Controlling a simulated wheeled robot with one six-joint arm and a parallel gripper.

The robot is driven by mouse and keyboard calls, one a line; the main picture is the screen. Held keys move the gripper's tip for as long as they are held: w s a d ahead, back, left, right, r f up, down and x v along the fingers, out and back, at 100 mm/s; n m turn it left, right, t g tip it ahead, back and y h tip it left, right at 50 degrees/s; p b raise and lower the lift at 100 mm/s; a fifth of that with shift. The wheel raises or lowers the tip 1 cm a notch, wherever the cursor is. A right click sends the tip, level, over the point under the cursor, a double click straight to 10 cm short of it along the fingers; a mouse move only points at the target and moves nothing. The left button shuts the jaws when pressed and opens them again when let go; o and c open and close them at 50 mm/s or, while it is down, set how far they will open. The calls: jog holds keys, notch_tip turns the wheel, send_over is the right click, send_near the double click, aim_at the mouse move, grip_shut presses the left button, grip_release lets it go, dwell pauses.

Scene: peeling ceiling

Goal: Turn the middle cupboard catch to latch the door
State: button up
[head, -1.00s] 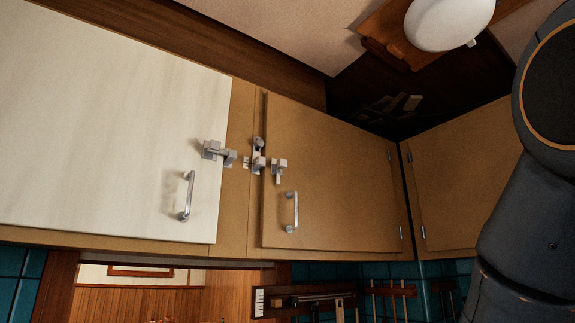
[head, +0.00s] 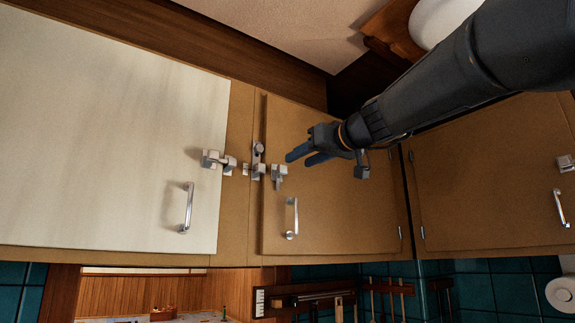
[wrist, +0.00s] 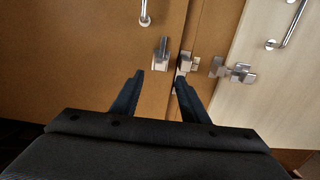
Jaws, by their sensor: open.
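The middle catch (head: 258,168) is a small silver fitting at the left edge of the brown cupboard door (head: 345,200). Its arm points up, with a rounded end at the top. A small keeper plate (head: 246,170) sits just left of it on the frame. In the wrist view the middle catch (wrist: 183,64) is partly hidden behind a fingertip. My gripper (head: 298,160) is open and empty, to the right of the middle catch. Its blue fingers (wrist: 158,78) point at the catches. I see no contact with any catch.
A left catch (head: 213,160) is on the cream door (head: 100,130), lying sideways. A right catch (head: 279,173) on the brown door hangs down close to my fingertips. Bar handles (head: 187,208) (head: 292,218) stand out below. A white lamp (head: 432,25) hangs behind my arm.

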aim_at(284, 167)
jog(key=shift+p+x, duration=2.1)
jog(key=shift+x, duration=1.7)
jog(key=shift+r, duration=0.1)
jog(key=shift+c, duration=0.2)
grip_shut()
